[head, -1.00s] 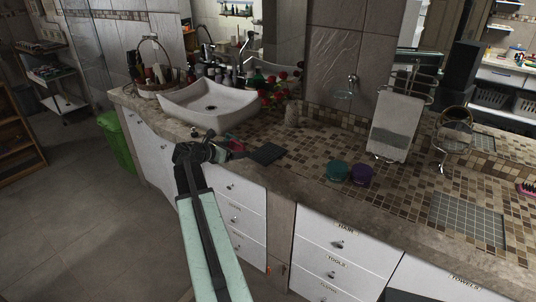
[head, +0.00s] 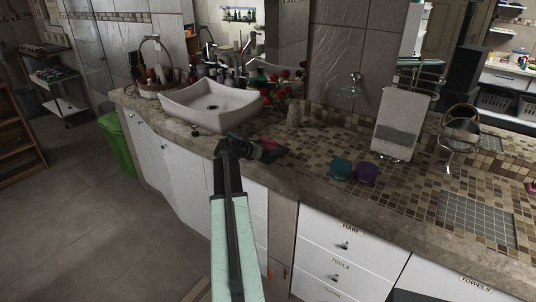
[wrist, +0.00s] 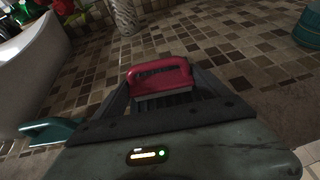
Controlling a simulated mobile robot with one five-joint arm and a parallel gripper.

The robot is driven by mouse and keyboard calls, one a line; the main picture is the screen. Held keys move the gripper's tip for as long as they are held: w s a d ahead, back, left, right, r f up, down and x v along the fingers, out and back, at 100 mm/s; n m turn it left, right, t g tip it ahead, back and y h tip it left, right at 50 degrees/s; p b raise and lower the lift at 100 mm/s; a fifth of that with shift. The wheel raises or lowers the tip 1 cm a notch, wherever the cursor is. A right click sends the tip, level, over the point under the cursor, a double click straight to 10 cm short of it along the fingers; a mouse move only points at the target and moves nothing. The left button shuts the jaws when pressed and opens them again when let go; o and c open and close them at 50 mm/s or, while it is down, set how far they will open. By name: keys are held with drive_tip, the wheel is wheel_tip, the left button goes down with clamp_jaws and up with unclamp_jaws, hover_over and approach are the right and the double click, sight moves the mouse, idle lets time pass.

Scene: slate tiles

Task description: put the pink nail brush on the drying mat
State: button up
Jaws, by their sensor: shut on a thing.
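My gripper (head: 262,150) is shut on the deep pink nail brush (wrist: 160,77), which has a looped handle and grey bristles facing me in the wrist view. In the head view the brush (head: 268,144) shows at the fingertips, over or near a small dark square pad (head: 282,153) that is partly hidden. I cannot tell the height of the brush above the counter. A grey gridded mat (head: 477,221) lies bare on the right of the tiled counter. I cannot tell for certain which of the two is the drying mat.
A teal jar (head: 341,168) and a purple jar (head: 366,173) stand between pad and gridded mat. A white basin (head: 210,103) is at left. A towel stand (head: 401,125) and mirror (head: 459,130) stand behind. A teal handled thing (wrist: 48,131) shows in the wrist view.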

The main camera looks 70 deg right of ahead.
drive_tip(key=o, duration=0.9)
drive_tip(key=shift+f, duration=0.2)
drive_tip(key=shift+o, duration=1.4)
drive_tip(key=shift+r+p, duration=0.3)
drive_tip(key=shift+p, duration=0.1)
drive_tip(key=p+v, duration=0.4)
drive_tip(key=v, duration=0.8)
drive_tip(key=shift+f, duration=0.15)
